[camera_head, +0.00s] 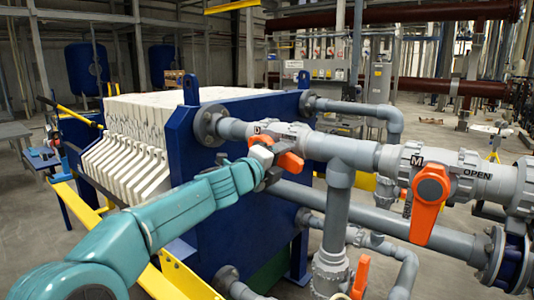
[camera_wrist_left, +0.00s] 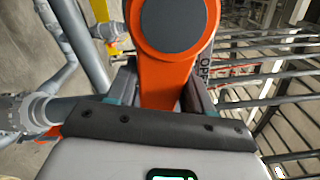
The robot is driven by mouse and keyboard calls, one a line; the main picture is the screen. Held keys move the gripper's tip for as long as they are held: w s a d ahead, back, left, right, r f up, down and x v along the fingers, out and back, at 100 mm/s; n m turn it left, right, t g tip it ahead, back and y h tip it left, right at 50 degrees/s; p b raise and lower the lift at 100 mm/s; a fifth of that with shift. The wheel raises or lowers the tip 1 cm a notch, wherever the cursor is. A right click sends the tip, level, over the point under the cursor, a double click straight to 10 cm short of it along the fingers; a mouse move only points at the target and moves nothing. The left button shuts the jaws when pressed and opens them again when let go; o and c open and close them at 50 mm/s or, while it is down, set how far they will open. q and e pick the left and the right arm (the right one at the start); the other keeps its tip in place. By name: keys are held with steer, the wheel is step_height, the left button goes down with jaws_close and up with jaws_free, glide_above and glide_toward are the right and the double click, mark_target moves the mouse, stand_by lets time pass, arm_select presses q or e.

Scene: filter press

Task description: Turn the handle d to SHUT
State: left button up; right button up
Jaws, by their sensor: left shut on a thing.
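The orange handle D (camera_head: 290,161) sits on a grey valve on the upper pipe, next to a small "D" label. My left gripper (camera_head: 274,166) reaches it from the left and is shut on it. In the left wrist view, the orange handle (camera_wrist_left: 165,85) runs between the two fingers of my left gripper (camera_wrist_left: 160,95), its round grey-centred hub beyond them. Lettering that looks like "OPEN" shows beside the handle there, partly hidden. SHUT lettering for D is not visible. My right gripper is not in view.
Orange handle M (camera_head: 429,205) hangs downward on the valve to the right, near an "OPEN" label. Another orange handle (camera_head: 360,278) is low in front. The blue press plate (camera_head: 190,190) and a lower grey pipe (camera_head: 340,208) are close to my left arm.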

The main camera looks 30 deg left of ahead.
arm_select(q)
steer(key=f+m+b, duration=0.1)
steer(key=f+m, duration=0.1)
steer(key=shift+a+f+m+b, duration=0.15)
steer(key=shift+a+m+b, duration=0.15)
steer(key=shift+a+b, duration=0.1)
steer(key=a+f+m+b, duration=0.2)
steer(key=a+m+b, duration=0.2)
steer(key=m, duration=0.8)
steer(key=shift+w+a+m, duration=0.15)
steer(key=shift+a+m, duration=0.25)
steer(key=shift+a, duration=0.45)
steer(key=o, duration=1.1)
steer(key=shift+o, duration=0.2)
steer(key=s+b, duration=0.3)
steer(key=s, duration=0.4)
steer(key=shift+a, duration=0.15)
